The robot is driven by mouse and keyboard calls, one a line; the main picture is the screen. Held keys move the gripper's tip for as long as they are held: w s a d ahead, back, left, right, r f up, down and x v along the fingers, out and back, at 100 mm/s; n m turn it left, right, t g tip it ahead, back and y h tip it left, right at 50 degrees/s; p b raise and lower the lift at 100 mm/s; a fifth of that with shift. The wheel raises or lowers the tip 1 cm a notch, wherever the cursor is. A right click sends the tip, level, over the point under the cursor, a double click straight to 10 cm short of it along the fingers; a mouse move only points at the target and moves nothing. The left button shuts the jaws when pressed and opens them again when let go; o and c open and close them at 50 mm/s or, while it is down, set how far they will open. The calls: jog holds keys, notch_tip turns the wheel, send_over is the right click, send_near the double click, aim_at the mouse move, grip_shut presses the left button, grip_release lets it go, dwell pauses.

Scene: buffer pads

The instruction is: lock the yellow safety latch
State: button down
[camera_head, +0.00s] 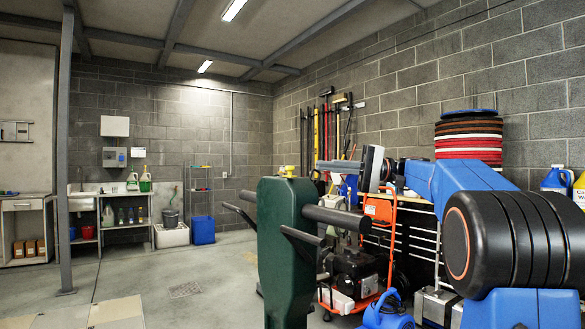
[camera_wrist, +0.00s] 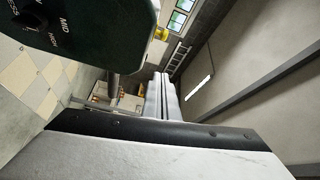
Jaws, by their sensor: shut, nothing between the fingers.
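The yellow safety latch (camera_head: 289,171) sits on top of the dark green head (camera_head: 287,250) of an upright handle with black grips. It also shows in the wrist view (camera_wrist: 161,34), small, at the edge of the green head (camera_wrist: 95,35). Whether it is locked I cannot tell. My gripper (camera_head: 325,164) is shut and empty, to the right of the latch in the head view and apart from it. In the wrist view my gripper (camera_wrist: 160,85) points ahead, with the latch just above its tips.
Black grip bars (camera_head: 337,218) stick out from both sides of the green head. Behind it are an orange-framed machine (camera_head: 378,212) and a stack of red and black pads (camera_head: 468,140). The floor (camera_head: 215,265) to the left is mostly clear.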

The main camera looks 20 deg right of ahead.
aim_at(290, 171)
jog(key=x, duration=1)
jog(key=shift+s+f, duration=0.15)
jog(key=shift+s, duration=0.15)
jog(key=shift+s+d+f, duration=0.1)
jog(key=shift+s, duration=0.5)
jog(key=shift+s+f, duration=0.25)
jog(key=shift+s, duration=0.8)
jog(key=shift+d, duration=0.1)
